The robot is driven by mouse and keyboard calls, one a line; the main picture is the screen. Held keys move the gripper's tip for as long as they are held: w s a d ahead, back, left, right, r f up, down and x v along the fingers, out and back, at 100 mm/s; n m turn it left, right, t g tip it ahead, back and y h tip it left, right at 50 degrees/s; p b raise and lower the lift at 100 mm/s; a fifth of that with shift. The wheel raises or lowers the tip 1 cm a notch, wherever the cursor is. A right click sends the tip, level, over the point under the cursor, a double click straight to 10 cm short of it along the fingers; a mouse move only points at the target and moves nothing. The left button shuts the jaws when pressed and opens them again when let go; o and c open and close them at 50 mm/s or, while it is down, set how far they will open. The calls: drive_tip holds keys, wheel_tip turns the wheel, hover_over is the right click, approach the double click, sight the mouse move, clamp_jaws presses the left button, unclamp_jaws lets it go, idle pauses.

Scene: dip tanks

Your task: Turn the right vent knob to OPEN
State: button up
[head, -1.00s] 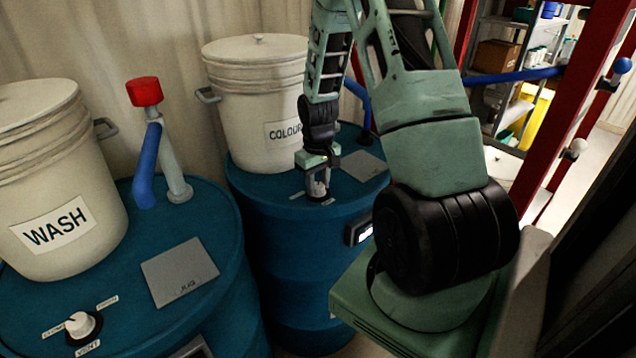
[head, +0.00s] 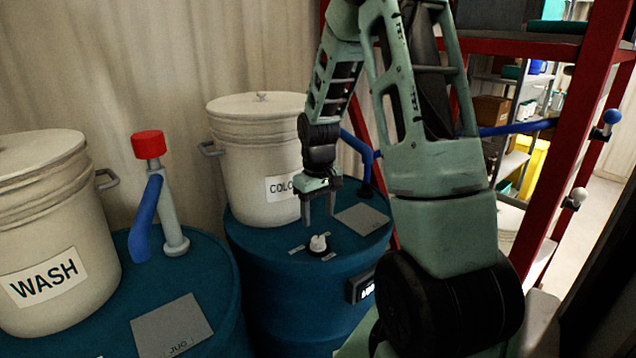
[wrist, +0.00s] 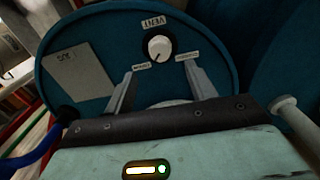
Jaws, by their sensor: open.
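The right vent knob (head: 318,244) is a white knob on a black base on top of the right blue drum (head: 262,238). It also shows in the wrist view (wrist: 158,47), with a VENT label (wrist: 153,22) on one side and two small labels on the other. Its pointer line shows, but the words on the two small labels are too small to read. My gripper (head: 321,218) is open and empty above the knob, apart from it. In the wrist view its two fingers (wrist: 160,82) point toward the knob, one to each side.
A white COLOUR bucket (head: 255,150) stands on the right drum behind my gripper. A grey plate (head: 362,219) lies right of the knob, and a blue pipe (head: 362,160) rises behind. A WASH bucket (head: 50,230) and red-capped pipe (head: 150,146) stand on the left drum. A red rack post (head: 575,140) stands at right.

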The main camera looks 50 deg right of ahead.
wheel_tip(320, 180, up, 10)
drive_tip(key=b, duration=0.1)
drive_tip(key=shift+f, duration=0.25)
idle(0.4)
drive_tip(key=a+f+n+b, duration=0.1)
drive_tip(key=a+n, duration=0.1)
drive_tip(key=a, duration=0.9)
drive_tip(key=a+f+n+b, duration=0.1)
drive_tip(key=a+f+n, duration=0.1)
drive_tip(key=a, duration=0.9)
drive_tip(key=s+a+f+n+b, duration=0.1)
drive_tip(key=s+a+n, duration=0.1)
drive_tip(key=s+a, duration=0.3)
drive_tip(key=s+a+f+n, duration=0.2)
drive_tip(key=s+a, duration=0.4)
drive_tip(key=a, duration=0.5)
drive_tip(key=shift+s+n+y+b, duration=0.25)
drive_tip(key=shift+n+y+b, duration=0.1)
drive_tip(key=shift+n, duration=0.95)
drive_tip(key=s+a, duration=0.1)
drive_tip(key=s, duration=0.1)
drive_tip(key=s+f, duration=0.1)
drive_tip(key=s+a, duration=0.1)
drive_tip(key=s, duration=0.1)
drive_tip(key=shift+s+a+f, duration=0.15)
drive_tip(key=shift+s+a, duration=0.15)
drive_tip(key=shift+c, duration=0.4)
